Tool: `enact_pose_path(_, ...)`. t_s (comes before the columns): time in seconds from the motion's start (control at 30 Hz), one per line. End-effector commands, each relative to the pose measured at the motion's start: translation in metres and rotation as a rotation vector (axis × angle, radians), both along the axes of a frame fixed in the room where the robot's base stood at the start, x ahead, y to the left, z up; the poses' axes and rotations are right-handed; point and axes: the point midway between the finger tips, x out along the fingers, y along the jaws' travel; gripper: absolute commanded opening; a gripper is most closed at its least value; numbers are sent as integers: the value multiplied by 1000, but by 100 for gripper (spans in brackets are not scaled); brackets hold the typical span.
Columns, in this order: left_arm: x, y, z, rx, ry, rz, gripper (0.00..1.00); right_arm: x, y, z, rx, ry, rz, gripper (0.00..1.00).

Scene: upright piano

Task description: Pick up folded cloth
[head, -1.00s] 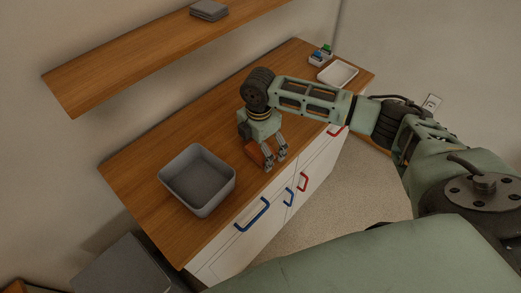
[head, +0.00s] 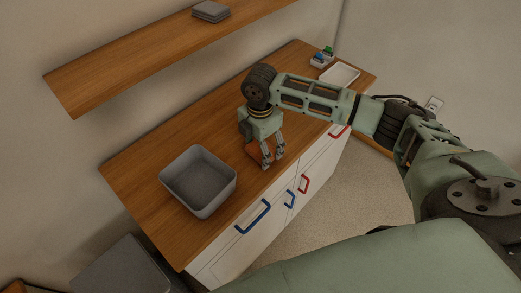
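My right gripper (head: 272,162) points down at the front edge of the wooden counter, its arm coming in from the right. A grey flat stack (head: 211,11), which looks like folded cloth, lies on the wall shelf at the top. My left gripper is not in view.
A grey open bin (head: 224,196) stands on the counter (head: 135,175), left of the gripper. A white tray (head: 340,74) and small containers (head: 321,57) are at the far end. The wall shelf (head: 100,80) overhangs behind. Drawer handles (head: 253,217) protrude in front.

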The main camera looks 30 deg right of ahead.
Motion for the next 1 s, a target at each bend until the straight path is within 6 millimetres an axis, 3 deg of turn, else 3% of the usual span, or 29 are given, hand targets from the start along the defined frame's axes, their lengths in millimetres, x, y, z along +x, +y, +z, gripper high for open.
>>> enact_pose_path(0.17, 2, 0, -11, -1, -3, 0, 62, 2, 0, 29, 1, -6, 1, 49)
enact_pose_path(0.4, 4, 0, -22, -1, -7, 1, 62, -16, -52, 57, -3, -2, -5, 49)
enact_pose_path(0.6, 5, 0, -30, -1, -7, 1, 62, -27, -84, 79, -2, -1, -3, 49)
enact_pose_path(0.8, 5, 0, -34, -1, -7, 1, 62, -34, -104, 92, -1, 0, -2, 49)
enact_pose_path(1.0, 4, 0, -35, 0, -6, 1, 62, -37, -111, 98, 1, 0, 0, 49)
